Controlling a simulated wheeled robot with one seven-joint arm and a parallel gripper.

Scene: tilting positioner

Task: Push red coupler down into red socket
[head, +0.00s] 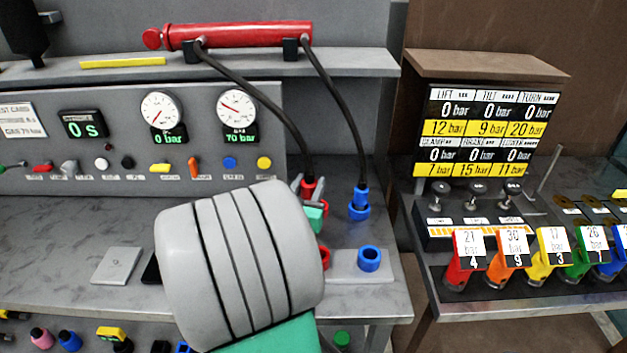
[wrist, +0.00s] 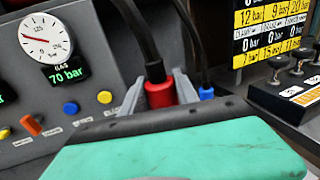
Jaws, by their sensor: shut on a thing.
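The red coupler (head: 309,189) is on the end of a black hose. My gripper (head: 310,184) is shut on it, with a grey finger on each side. The wrist view also shows the red coupler (wrist: 159,94) upright between the fingers. A red socket part (head: 323,207) shows just right of and below the coupler, partly hidden by my gripper. The coupler's lower end is hidden, so I cannot tell how far it is in.
A blue coupler (head: 360,194) on a second hose stands at a blue socket ring (head: 358,212) to the right. An open blue socket (head: 370,258) and another red socket (head: 325,258) are in front. A red cylinder (head: 240,35) lies on the shelf. A gauge panel (head: 215,150) stands behind.

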